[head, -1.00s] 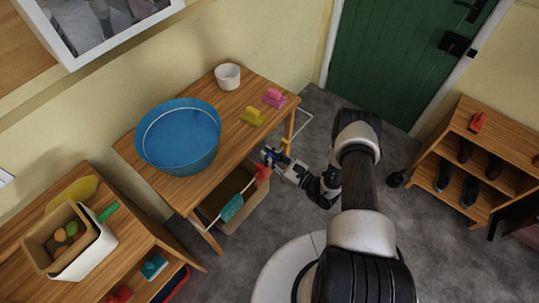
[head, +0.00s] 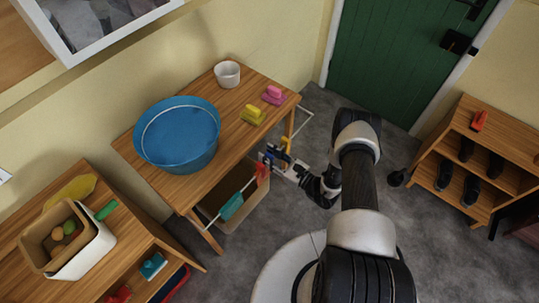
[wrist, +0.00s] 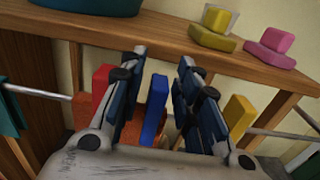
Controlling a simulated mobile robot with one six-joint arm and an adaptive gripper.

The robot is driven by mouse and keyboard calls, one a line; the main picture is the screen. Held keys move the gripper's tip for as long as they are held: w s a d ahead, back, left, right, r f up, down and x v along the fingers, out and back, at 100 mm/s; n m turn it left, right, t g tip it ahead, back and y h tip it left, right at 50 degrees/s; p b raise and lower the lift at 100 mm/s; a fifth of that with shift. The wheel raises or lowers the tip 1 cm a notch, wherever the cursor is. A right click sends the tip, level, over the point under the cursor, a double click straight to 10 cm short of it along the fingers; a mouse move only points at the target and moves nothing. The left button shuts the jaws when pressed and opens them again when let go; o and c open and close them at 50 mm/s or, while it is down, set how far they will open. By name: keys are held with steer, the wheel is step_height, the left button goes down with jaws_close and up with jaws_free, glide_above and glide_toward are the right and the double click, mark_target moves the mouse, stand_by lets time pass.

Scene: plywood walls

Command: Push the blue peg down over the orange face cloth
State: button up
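My gripper (wrist: 162,58) is open, its two dark fingers apart on either side of the upright blue peg (wrist: 153,110). I see a gap between the peg and each finger. The orange face cloth (wrist: 85,108) shows behind and beside the left finger, at the rail; the fingers and pegs hide much of it. Whether the blue peg grips the cloth or stands above it, I cannot tell. In the head view my gripper (head: 274,157) is at the front rail of the table, where the blue peg is hard to make out.
A red peg (wrist: 101,84) is left of the fingers and a yellow peg (wrist: 238,116) right of them, both close. A teal cloth (head: 232,206) hangs on the rail (wrist: 40,93). The table (head: 220,110) carries a blue tub (head: 178,155), a white cup (head: 228,77), and yellow and pink brushes.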

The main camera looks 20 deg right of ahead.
steer(key=shift+o, duration=0.2)
steer(key=v, duration=1.2)
